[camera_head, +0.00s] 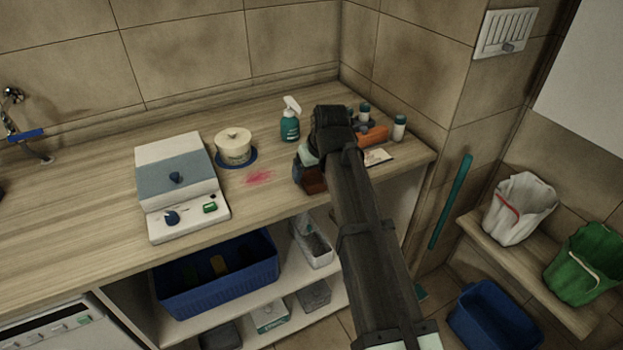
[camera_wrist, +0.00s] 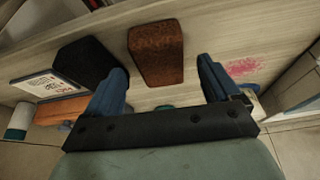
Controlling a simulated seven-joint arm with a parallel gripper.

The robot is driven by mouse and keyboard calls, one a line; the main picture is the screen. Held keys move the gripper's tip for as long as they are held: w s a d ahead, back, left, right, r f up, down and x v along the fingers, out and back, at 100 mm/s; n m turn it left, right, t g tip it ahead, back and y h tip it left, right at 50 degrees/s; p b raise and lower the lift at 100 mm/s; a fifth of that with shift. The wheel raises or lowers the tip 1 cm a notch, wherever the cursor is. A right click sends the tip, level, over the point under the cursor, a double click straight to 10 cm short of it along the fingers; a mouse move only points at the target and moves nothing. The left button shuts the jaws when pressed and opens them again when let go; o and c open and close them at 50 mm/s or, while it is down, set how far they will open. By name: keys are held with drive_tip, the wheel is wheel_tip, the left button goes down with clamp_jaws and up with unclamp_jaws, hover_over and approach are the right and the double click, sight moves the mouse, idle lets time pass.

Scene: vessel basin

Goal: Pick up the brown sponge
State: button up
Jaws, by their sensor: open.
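The brown sponge (camera_wrist: 157,52) is a rough, block-shaped piece on the wooden counter, in the upper middle of the wrist view. My gripper (camera_wrist: 162,74) is open, with one blue finger on each side of the sponge's near end in that picture. No contact shows, and I cannot tell the height of the fingers above the counter. In the head view the sponge (camera_head: 315,183) shows as a brown patch near the counter's front edge, partly hidden by my gripper (camera_head: 306,168) and arm.
A black block (camera_wrist: 84,62) stands close beside the left finger in the wrist view. An orange block (camera_head: 374,136), small bottles (camera_head: 399,128) and a teal spray bottle (camera_head: 290,122) stand nearby. A scale (camera_head: 180,180) and white pot (camera_head: 234,147) are left; a red stain marks bare counter between.

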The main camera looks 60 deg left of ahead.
drive_tip(key=shift+x, duration=1.45)
drive_tip(key=shift+c, duration=0.3)
drive_tip(key=c, duration=1)
drive_tip(key=shift+r, duration=0.15)
